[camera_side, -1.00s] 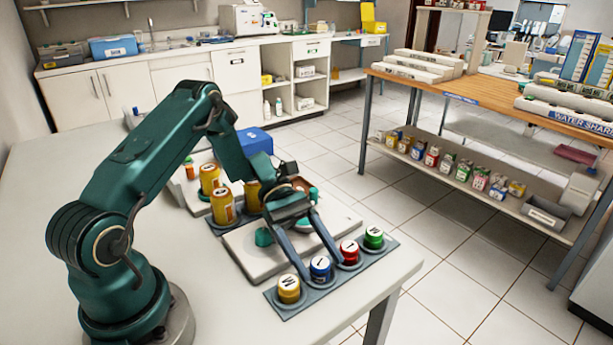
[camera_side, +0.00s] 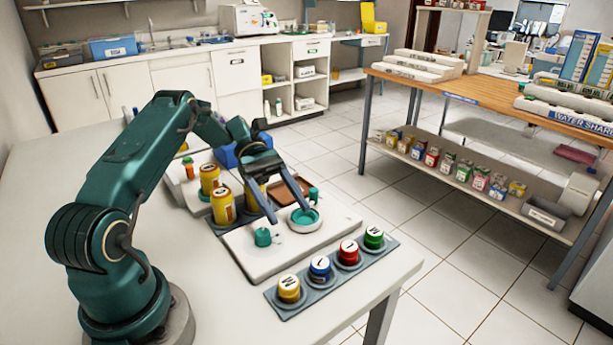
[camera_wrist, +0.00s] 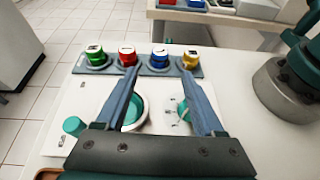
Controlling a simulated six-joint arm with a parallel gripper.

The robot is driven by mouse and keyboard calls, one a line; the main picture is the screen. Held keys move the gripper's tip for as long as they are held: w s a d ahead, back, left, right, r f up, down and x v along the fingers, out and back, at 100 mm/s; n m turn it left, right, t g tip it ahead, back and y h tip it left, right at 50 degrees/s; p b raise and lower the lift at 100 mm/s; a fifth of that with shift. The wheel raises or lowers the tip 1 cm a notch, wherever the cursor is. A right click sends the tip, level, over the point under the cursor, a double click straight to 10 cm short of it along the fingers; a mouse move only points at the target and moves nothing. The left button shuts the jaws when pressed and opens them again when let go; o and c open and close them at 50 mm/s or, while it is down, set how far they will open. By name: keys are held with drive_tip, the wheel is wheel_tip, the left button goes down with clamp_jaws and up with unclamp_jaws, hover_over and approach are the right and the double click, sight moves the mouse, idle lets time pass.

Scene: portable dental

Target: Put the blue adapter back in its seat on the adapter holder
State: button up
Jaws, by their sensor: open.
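The blue adapter (camera_side: 319,268) stands upright in the adapter holder (camera_side: 331,282), between the yellow adapter (camera_side: 289,289) and the red adapter (camera_side: 348,252). A green adapter (camera_side: 373,238) is at the holder's far end. The wrist view also shows the blue adapter (camera_wrist: 159,57) in the row on the holder (camera_wrist: 138,71). My gripper (camera_side: 290,214) is open and empty, raised over the white board and apart from the blue adapter. In the wrist view my gripper (camera_wrist: 166,78) has its two fingers spread, pointing towards the row of adapters.
The white board (camera_side: 262,262) carries a teal knob (camera_side: 263,237) and a round teal-filled dish (camera_side: 303,219). Yellow jars (camera_side: 222,205) stand behind it at the left. The table's near left is bare.

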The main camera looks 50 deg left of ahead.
drive_tip(key=shift+a+r, duration=0.15)
drive_tip(key=shift+a, duration=0.1)
drive_tip(key=shift+d+r, duration=0.1)
drive_tip(key=shift+r, duration=0.15)
drive_tip(key=s+d+r+m+t+y, duration=0.6)
drive_tip(key=s+d+r+m+y, duration=0.3)
drive_tip(key=s+m+y, duration=0.4)
drive_tip(key=m, duration=0.4)
drive_tip(key=shift+d+y, duration=0.3)
drive_tip(key=shift+d, duration=0.1)
idle(0.4)
